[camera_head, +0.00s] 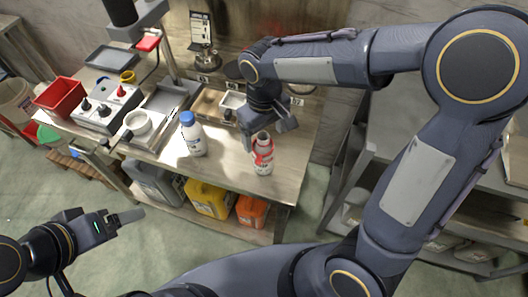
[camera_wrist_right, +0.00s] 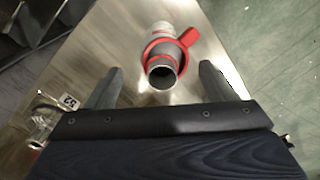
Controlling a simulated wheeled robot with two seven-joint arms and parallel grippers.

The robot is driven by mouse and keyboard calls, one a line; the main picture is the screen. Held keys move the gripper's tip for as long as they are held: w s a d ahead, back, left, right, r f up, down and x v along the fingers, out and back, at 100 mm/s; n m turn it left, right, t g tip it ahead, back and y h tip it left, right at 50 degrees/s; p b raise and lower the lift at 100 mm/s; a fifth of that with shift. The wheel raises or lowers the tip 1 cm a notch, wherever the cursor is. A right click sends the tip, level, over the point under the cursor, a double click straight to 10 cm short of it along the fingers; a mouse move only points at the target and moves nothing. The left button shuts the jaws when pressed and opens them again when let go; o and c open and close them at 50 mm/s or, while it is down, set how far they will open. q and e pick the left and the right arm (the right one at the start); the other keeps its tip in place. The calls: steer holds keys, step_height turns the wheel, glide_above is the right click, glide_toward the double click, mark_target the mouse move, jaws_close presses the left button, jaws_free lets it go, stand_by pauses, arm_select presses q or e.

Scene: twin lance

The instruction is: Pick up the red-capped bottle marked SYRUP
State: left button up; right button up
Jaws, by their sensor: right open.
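A white bottle with red around its neck (camera_head: 264,158) stands upright near the front right of the workbench; its lettering is too small to read. In the right wrist view the bottle (camera_wrist_right: 163,62) shows a dark round opening, a red ring and a red tab. My right gripper (camera_head: 268,133) is open just above and behind it. In the wrist view the two fingers (camera_wrist_right: 158,86) are apart, with the bottle top between and slightly beyond their tips, not gripped. My left gripper (camera_head: 122,217) is low at the left, away from the bench; its finger gap is unclear.
A blue-capped white bottle (camera_head: 193,135) stands left of the red one. A white pot (camera_head: 138,124), a control box (camera_head: 105,108), a red bin (camera_head: 60,95) and trays (camera_head: 216,104) lie farther left and back. Yellow (camera_head: 209,199) and orange (camera_head: 251,211) containers sit below.

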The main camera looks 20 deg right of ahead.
mark_target(264, 147)
step_height(264, 147, down, 6)
steer(key=shift+s+r+p, duration=0.15)
steer(key=shift+r+p, duration=0.05)
steer(key=shift+p, duration=0.15)
steer(key=c, duration=1.3)
